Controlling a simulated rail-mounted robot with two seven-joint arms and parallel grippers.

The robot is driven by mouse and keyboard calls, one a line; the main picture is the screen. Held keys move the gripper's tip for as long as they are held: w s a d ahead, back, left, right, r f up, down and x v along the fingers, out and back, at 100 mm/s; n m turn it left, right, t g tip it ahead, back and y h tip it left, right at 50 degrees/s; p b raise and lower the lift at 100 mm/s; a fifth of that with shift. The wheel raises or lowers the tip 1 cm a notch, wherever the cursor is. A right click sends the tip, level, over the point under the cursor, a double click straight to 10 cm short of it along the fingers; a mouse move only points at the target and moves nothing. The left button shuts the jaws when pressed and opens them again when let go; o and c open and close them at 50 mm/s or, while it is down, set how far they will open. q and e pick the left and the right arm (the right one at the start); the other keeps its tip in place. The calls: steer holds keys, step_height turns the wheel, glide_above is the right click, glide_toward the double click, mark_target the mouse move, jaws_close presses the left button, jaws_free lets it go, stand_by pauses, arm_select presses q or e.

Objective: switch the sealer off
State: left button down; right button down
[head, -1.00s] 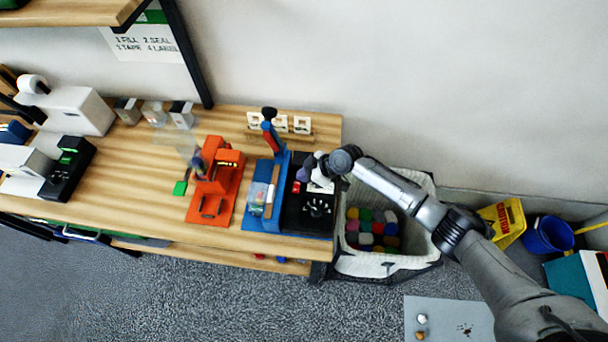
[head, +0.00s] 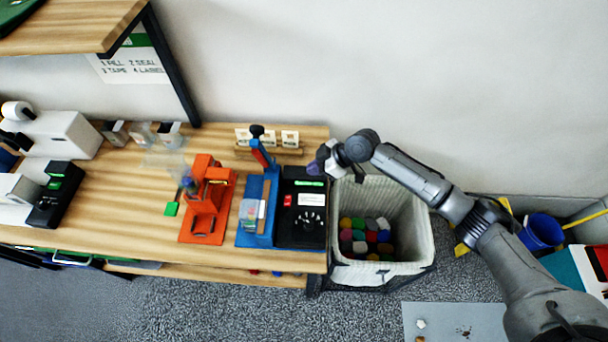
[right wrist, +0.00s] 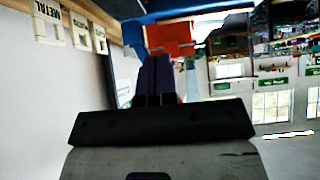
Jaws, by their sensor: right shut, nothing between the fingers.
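The sealer (head: 262,232) is a blue machine with a raised lever at its back, near the right end of the wooden bench. Its black control panel (head: 313,226) has a red switch (head: 288,200), a green lit strip (head: 308,183), a white label and a round dial (head: 311,221). My right gripper (head: 316,169) is by the panel's back right corner, apart from the red switch. Its purple fingers also show in the right wrist view (right wrist: 155,75), closed together and empty. Whether the switch is on or off is too small to tell. My left gripper is out of view.
An orange-red press (head: 208,208) stands left of the sealer. Small framed cards (head: 290,139) stand behind it. A white bin (head: 412,225) with several coloured blocks is off the bench's right end. A shelf (head: 75,27) overhangs the bench at the upper left.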

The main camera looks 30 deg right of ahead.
steer(key=shift+v, duration=0.8)
steer(key=shift+w, duration=0.1)
